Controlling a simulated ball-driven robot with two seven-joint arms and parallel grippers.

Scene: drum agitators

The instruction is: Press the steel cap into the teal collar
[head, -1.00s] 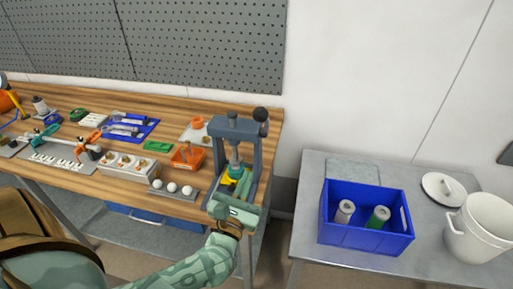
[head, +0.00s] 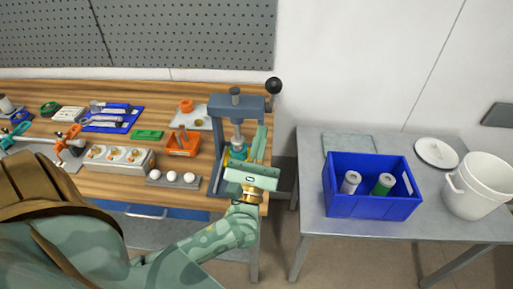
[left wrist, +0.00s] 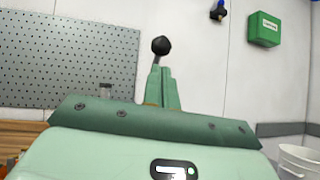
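The grey press (head: 217,150) stands at the right end of the wooden bench, its black-knobbed lever (head: 273,86) raised at the top right. The steel ram (head: 237,140) hangs in the frame above a teal part (head: 238,153), likely the collar, partly hidden by my gripper. I cannot make out the steel cap apart from the ram. My left gripper (head: 259,132) is in front of the press's right side, below the knob, fingers pointing up. My right gripper is out of view.
White balls in a grey holder (head: 152,181) and an orange tray (head: 183,150) lie left of the press. A gap separates the bench from a grey metal table (head: 310,165) with a blue crate (head: 372,204), white bucket (head: 484,188) and lid (head: 436,153).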

